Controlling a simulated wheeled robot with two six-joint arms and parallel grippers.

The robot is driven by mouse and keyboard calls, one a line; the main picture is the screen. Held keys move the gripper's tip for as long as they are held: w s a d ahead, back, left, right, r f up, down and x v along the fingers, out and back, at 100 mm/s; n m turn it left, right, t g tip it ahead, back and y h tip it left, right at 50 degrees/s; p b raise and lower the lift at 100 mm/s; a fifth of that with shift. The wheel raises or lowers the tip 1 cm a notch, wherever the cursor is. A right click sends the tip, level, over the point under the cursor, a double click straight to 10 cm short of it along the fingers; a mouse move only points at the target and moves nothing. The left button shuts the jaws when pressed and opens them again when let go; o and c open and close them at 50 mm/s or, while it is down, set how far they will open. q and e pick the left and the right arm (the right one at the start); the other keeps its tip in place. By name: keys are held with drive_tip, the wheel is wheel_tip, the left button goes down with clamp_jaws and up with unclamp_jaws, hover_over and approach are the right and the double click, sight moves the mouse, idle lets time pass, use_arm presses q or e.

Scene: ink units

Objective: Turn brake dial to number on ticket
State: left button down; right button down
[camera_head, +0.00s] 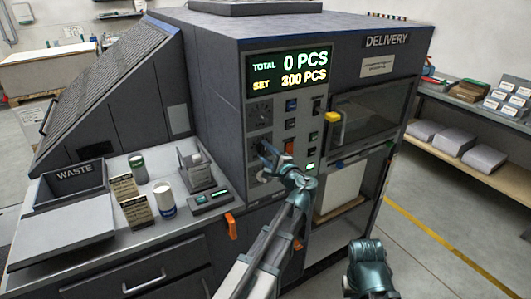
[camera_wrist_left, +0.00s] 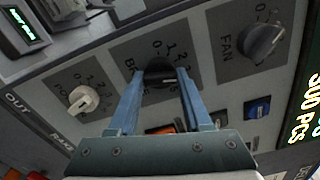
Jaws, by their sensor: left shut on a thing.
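The black brake dial (camera_wrist_left: 160,72) is on the machine's grey panel, with numbers around it and its label partly hidden by a finger. A pale pointer mark on it faces right in the left wrist view; the exact number is unclear. My left gripper (camera_wrist_left: 157,88) is shut on this dial, one blue finger on each side. My right gripper (camera_head: 368,266) is low at right, fingers hidden.
A grey fan dial (camera_wrist_left: 262,42) and a white dial (camera_wrist_left: 84,99) flank the brake dial. Buttons, including a blue one (camera_wrist_left: 257,108), are close by. The display (camera_head: 290,70) reads 0 of 300 PCS. A waste bin (camera_head: 75,182) and cans stand on the left counter.

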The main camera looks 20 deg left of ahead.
use_arm(q)
drive_tip(key=shift+c, duration=1.7)
unclamp_jaws()
drive_tip(key=shift+d, duration=0.1)
drive_tip(key=v, duration=1.3)
drive_tip(key=shift+s+d, duration=0.2)
drive_tip(key=shift+s, duration=0.1)
